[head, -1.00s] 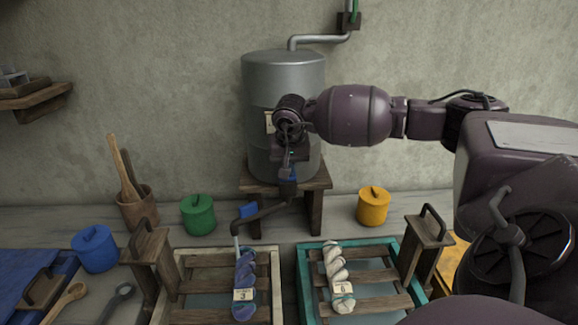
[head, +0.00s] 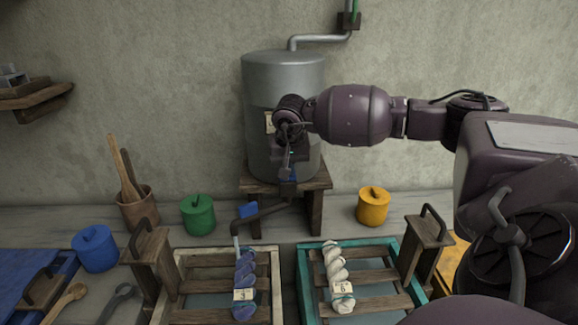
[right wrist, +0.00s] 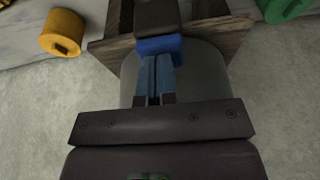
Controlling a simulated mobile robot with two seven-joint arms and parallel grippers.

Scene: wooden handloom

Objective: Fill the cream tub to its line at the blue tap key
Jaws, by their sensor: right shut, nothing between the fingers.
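The cream tub (head: 273,262) stands at front centre, with wooden slats and a blue skein tagged 3 (head: 244,285) across it. A dark spout (head: 262,213) swings left over its back edge, and a thin pale stream (head: 237,246) falls from it. Bluish liquid shows between the slats; I cannot make out the fill line. My left gripper is out of view.
A teal tub (head: 302,283) with a white skein stands right of the cream one. Wooden posts with handles flank both. Green (head: 198,214), yellow (head: 373,206) and blue (head: 95,248) lidded pots stand around. The tank rests on a wooden stand (head: 316,205).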

